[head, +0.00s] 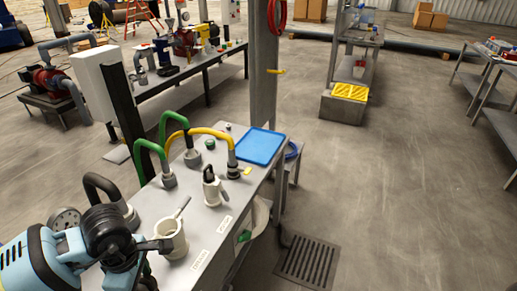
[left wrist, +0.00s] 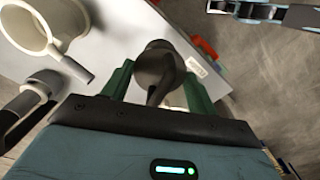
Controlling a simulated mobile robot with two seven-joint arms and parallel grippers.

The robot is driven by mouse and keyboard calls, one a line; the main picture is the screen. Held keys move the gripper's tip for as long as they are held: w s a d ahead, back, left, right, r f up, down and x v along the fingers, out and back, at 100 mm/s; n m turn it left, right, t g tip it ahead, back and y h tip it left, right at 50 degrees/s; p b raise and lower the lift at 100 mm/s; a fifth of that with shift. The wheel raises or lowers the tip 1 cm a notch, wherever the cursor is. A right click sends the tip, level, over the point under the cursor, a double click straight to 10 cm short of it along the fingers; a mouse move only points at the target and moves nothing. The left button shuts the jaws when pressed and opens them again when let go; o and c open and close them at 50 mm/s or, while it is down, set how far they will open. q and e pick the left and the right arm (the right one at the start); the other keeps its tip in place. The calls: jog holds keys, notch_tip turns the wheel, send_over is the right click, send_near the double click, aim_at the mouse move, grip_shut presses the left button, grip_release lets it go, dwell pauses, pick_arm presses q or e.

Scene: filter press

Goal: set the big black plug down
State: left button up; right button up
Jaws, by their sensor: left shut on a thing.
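The big black plug (left wrist: 155,68) is dark grey and round with a narrower stem. It sits between the green fingers of my left gripper (left wrist: 158,84), which is shut on it. In the left wrist view the plug overlaps the light bench top near a white label (left wrist: 197,67); I cannot tell whether it touches the top. In the head view my left wrist and gripper (head: 146,272) are at the bottom left, by the near end of the bench (head: 215,215), and the plug cannot be made out there.
A pale mug-like pot with a handle (head: 170,237) stands close to my left gripper; it also shows in the left wrist view (left wrist: 25,28). Green hoses (head: 142,152), a yellow hose (head: 210,132), a grey-white fitting (head: 212,187) and a blue tray (head: 261,147) occupy the bench behind.

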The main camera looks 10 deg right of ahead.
pick_arm(q)
jog(key=s+a+f+m, duration=0.2)
jog(key=s+m, duration=0.2)
jog(key=m, duration=0.4)
jog(key=s+a+f+m, duration=0.2)
jog(key=s+f+m, duration=0.1)
jog(key=m, duration=0.5)
jog(key=shift+s+f+p, duration=0.35)
jog(key=shift+s, duration=0.55)
